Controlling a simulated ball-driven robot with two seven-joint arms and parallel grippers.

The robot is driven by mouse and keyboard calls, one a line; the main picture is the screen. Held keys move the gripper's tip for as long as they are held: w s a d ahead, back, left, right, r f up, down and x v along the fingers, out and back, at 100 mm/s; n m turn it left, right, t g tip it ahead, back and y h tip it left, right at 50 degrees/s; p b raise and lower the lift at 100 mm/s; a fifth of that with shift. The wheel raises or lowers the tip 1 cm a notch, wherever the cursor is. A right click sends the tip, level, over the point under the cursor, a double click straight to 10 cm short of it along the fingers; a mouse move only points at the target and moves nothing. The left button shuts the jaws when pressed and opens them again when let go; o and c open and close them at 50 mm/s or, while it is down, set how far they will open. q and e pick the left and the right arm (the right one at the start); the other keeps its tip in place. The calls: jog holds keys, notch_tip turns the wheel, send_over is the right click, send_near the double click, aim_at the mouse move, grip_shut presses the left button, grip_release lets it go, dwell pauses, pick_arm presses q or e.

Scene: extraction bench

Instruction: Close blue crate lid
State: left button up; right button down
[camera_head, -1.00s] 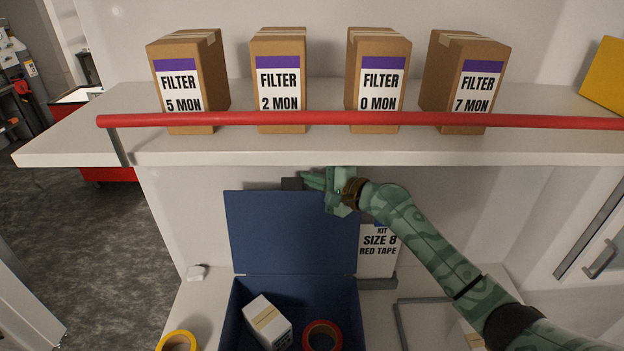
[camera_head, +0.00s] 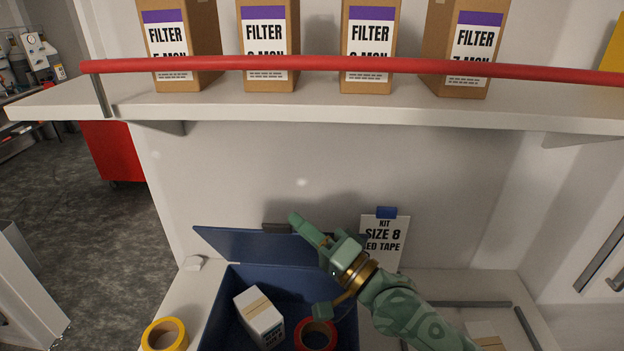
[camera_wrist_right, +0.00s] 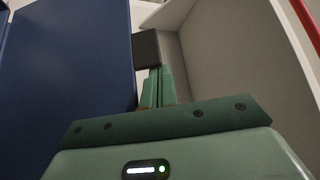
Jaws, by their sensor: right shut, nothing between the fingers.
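The blue crate (camera_head: 275,281) stands on the bench. A dark handle tab (camera_head: 277,228) sits at the lid's raised edge. My right gripper (camera_head: 298,222) is shut and empty beside the tab, at or just behind the lid's edge; contact is unclear. In the right wrist view, the closed fingers (camera_wrist_right: 156,88) reach to the dark tab (camera_wrist_right: 147,48), with the lid (camera_wrist_right: 70,75) on the left. My left gripper is out of view.
The crate holds a white box (camera_head: 259,317) and red tape (camera_head: 316,336). Yellow tape (camera_head: 165,336) lies left of it. A sign (camera_head: 384,240) stands behind. Above, a shelf (camera_head: 330,108) with a red rail (camera_head: 330,65) and filter boxes limits upward room.

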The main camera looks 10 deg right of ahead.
jog(key=s+a+f+n+y+b, duration=0.1)
jog(key=s+a+f+n+b, duration=0.1)
jog(key=s+f+b, duration=0.3)
jog(key=s+a+f+n+y+b, duration=0.2)
jog(key=s+f+b, duration=0.4)
jog(key=f, duration=0.6)
jog(key=shift+s+f+n+b, duration=0.15)
jog(key=shift+s+n+b, duration=0.2)
jog(key=shift+s, duration=0.95)
